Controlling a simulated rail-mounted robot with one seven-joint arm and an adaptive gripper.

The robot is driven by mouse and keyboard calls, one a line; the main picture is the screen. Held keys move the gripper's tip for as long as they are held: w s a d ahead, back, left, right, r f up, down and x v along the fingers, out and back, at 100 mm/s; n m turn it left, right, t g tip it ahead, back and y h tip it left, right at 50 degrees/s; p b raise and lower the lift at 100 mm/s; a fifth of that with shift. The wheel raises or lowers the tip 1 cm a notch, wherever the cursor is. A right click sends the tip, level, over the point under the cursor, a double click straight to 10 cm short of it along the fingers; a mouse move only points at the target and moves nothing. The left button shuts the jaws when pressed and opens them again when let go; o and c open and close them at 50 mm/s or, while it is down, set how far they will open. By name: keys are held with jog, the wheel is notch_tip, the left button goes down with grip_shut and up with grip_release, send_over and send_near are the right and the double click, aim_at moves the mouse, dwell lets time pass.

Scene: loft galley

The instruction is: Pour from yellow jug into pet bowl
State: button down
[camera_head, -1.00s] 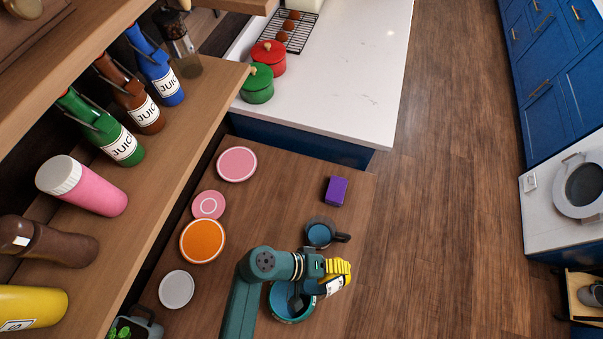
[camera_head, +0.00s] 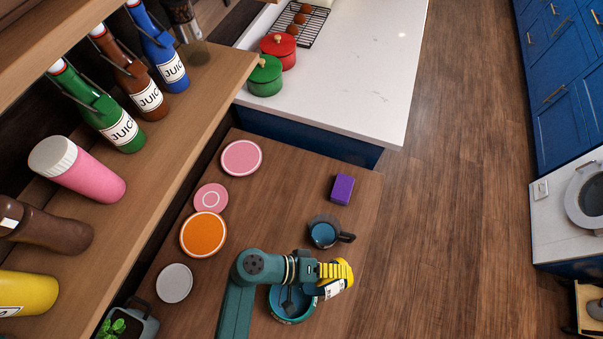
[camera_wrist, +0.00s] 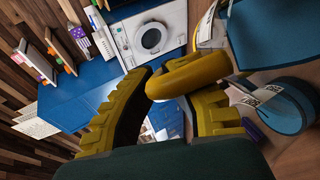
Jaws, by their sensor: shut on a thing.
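My gripper (camera_head: 334,271), with yellow ridged fingers, is low over the right edge of the pet bowl. In the wrist view it (camera_wrist: 165,105) is shut around the yellow handle of the yellow jug (camera_wrist: 190,76). The jug's labelled side (camera_head: 332,288) shows just below the fingers in the head view. The jug looks tilted, with its body over the bowl; its mouth is mostly hidden. The teal pet bowl (camera_head: 273,308) sits on the wooden table under my wrist, partly covered. I cannot clearly tell whether anything is flowing.
A dark-handled jug with blue inside (camera_head: 323,233) stands just behind the bowl. A purple box (camera_head: 342,189) is farther back. Plates, including an orange one (camera_head: 203,235), lie left. A shelf (camera_head: 190,140) with bottles overhangs the left. Open floor lies right of the table.

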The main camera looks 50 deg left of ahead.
aim_at(324, 281)
jog(key=shift+s+a+r, duration=0.1)
jog(key=shift+s+a, duration=0.05)
jog(key=shift+s, duration=0.2)
jog(key=shift+s+r+b, duration=0.1)
jog(key=shift+s+b, duration=0.15)
jog(key=shift+b, duration=0.05)
jog(key=shift+s+a+r+t+h, duration=0.25)
jog(key=shift+s+t+h, duration=0.05)
jog(key=shift+s+t, duration=0.25)
jog(key=shift+s+a+r+b, duration=0.1)
jog(key=shift+s+r+b, duration=0.1)
jog(key=shift+s, duration=0.15)
jog(key=shift+s+a+r+b, duration=0.1)
jog(key=shift+s+b, duration=0.1)
jog(key=shift+s, duration=0.1)
jog(key=shift+m+t+h, duration=0.25)
jog(key=shift+m+h, duration=0.05)
jog(key=shift+s+a+r+t+b, duration=0.1)
jog(key=shift+s+r+t+b, duration=0.1)
jog(key=shift+s+t+b, duration=0.2)
jog(key=shift+s+a+r, duration=0.1)
jog(key=shift+s, duration=0.15)
jog(key=shift+r, duration=0.1)
